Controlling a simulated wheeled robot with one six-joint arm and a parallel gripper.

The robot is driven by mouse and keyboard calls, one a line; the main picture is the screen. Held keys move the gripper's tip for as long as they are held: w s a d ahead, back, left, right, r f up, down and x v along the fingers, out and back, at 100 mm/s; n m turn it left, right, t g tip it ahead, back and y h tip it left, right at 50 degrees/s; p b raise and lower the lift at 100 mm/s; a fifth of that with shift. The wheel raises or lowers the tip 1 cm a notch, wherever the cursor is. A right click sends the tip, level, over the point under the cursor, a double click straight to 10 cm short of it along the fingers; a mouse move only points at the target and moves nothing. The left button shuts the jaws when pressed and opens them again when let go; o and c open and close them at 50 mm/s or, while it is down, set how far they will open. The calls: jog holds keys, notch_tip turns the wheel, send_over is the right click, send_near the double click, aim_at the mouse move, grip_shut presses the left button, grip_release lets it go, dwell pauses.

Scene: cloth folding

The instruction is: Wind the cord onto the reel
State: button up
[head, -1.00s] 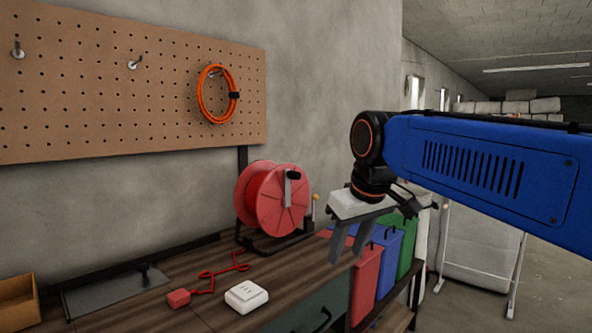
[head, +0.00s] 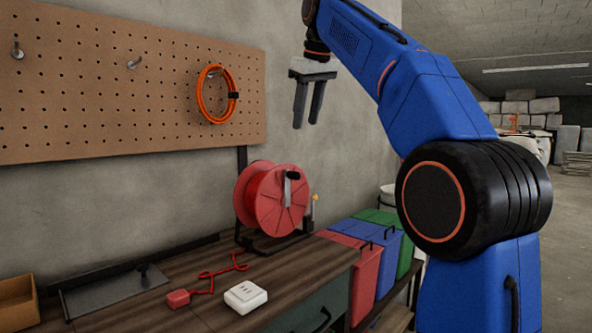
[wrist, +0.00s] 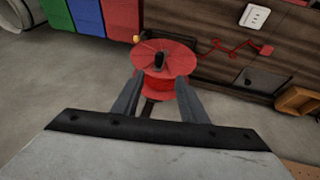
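The red reel (head: 277,200) stands on its dark frame at the back of the workbench in the head view, its black crank knob facing out. It also shows in the wrist view (wrist: 178,53), seen from above between my fingers. The red cord (head: 213,275) lies loosely bent on the bench in front of the reel and ends in a red plug (head: 178,298). My gripper (head: 306,125) is open and empty, pointing down, high above the reel and apart from it. In the wrist view my gripper's fingers (wrist: 158,85) stand apart with nothing between them.
A white socket block (head: 246,297) sits near the bench's front edge, close to the cord. An orange cord coil (head: 204,97) hangs on the pegboard (head: 100,85). A cardboard box (head: 17,303) is at far left. Red, blue and green bins (head: 372,245) stand right of the bench.

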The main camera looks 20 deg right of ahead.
aim_at(296, 168)
jog(key=x, duration=1.7)
jog(key=shift+w, duration=0.25)
grip_shut()
